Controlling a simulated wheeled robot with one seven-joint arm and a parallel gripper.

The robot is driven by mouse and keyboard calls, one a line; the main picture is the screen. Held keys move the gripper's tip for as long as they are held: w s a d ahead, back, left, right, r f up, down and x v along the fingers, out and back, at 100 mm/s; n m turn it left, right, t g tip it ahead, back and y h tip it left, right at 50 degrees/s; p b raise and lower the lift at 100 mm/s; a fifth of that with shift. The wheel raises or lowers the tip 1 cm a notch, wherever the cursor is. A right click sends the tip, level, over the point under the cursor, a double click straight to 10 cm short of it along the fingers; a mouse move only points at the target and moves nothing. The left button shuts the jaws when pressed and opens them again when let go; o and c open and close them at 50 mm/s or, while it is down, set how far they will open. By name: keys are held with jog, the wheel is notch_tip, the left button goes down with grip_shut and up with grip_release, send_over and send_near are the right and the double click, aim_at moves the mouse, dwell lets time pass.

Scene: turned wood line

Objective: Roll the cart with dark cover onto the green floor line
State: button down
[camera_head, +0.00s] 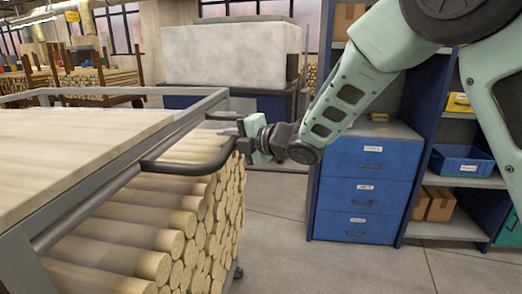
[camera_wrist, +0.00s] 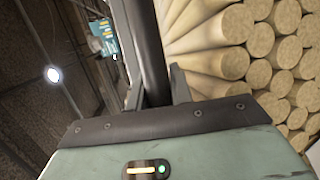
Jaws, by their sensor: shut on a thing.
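A cart with a grey metal frame (camera_head: 105,170) fills the left of the head view. It has a pale wood top (camera_head: 70,150) and stacked round wooden rods (camera_head: 150,235) below; I see no dark cover on it. A black bar handle (camera_head: 190,167) sticks out from its near end. My gripper (camera_head: 242,137) is at this handle. In the wrist view the fingers of my gripper (camera_wrist: 157,88) are closed around the dark bar (camera_wrist: 147,40), with rod ends (camera_wrist: 270,50) to the right. No green floor line shows in either view.
A blue drawer cabinet (camera_head: 366,190) and blue shelves (camera_head: 462,225) with bins and boxes stand at the right. A large pale block (camera_head: 230,53) is behind the cart. Other racks with rods (camera_head: 100,78) stand at the back left. Grey floor (camera_head: 285,250) is clear between cart and cabinet.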

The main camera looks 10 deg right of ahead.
aim_at(170, 145)
jog(key=w+a, duration=0.1)
jog(key=a, duration=0.3)
jog(key=w+a+b, duration=0.1)
jog(key=w+a, duration=0.1)
jog(key=a, duration=0.3)
jog(key=w+a+b, duration=0.1)
jog(key=a, duration=0.4)
jog(key=shift+w+a, duration=0.2)
jog(key=shift+a, duration=0.05)
jog(key=shift+w+a, duration=0.2)
jog(key=shift+a, duration=0.4)
jog(key=shift+r, duration=0.1)
jog(key=c, duration=1.3)
grip_release()
jog(key=shift+a, duration=0.15)
jog(key=shift+o, duration=0.2)
jog(key=shift+w, duration=0.1)
jog(key=shift+b, duration=0.3)
jog(key=shift+d, duration=0.3)
jog(key=b+v, duration=0.2)
jog(key=v, duration=1.5)
